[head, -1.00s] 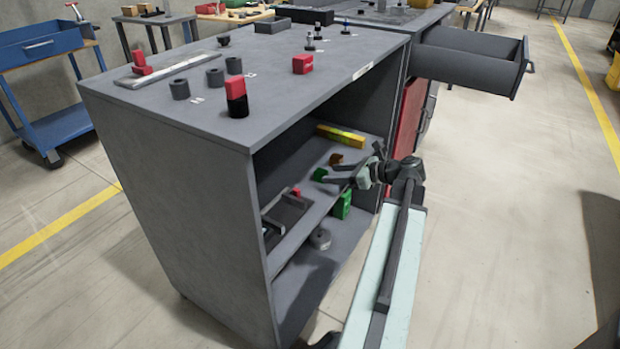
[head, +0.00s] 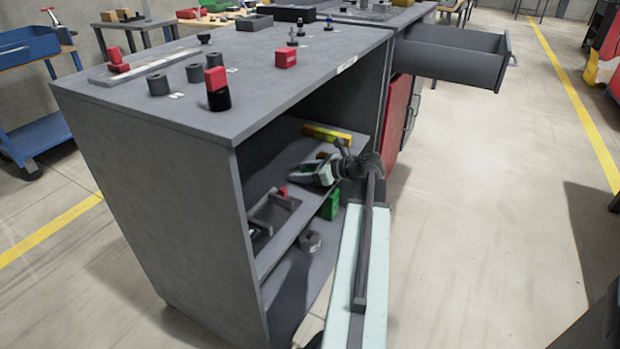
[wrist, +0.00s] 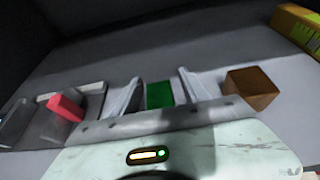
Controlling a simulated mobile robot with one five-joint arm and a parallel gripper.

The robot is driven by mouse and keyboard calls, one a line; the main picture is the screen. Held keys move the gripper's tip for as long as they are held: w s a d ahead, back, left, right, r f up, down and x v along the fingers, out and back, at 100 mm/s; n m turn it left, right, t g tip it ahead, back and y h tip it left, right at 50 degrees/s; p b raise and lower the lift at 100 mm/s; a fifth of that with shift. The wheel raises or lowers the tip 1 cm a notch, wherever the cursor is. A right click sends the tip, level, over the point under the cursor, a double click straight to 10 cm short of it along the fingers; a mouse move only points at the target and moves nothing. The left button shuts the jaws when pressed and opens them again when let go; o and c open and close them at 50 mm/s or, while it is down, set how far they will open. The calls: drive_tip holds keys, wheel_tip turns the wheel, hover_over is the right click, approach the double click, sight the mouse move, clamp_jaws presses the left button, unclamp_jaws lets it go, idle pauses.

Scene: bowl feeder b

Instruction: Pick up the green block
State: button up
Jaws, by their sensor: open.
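A green block (wrist: 160,95) lies on the upper shelf of the grey cabinet, between the two fingers of my gripper (wrist: 160,78) in the wrist view. The fingers are open, one on each side of it; dark gaps show between block and fingers. In the head view my gripper (head: 308,171) is inside the cabinet, low over the upper shelf, and mostly hides that block. Another green block (head: 330,205) stands on the lower shelf below my gripper.
A brown block (wrist: 252,88) lies just right of my fingers. A red block (wrist: 66,106) sits in a grey tray (wrist: 95,88) on the left. The grey cabinet top (head: 130,95) overhangs the shelf. A grey ring (head: 310,241) lies below.

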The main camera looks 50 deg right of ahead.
clamp_jaws()
drive_tip(key=shift+r, duration=0.15)
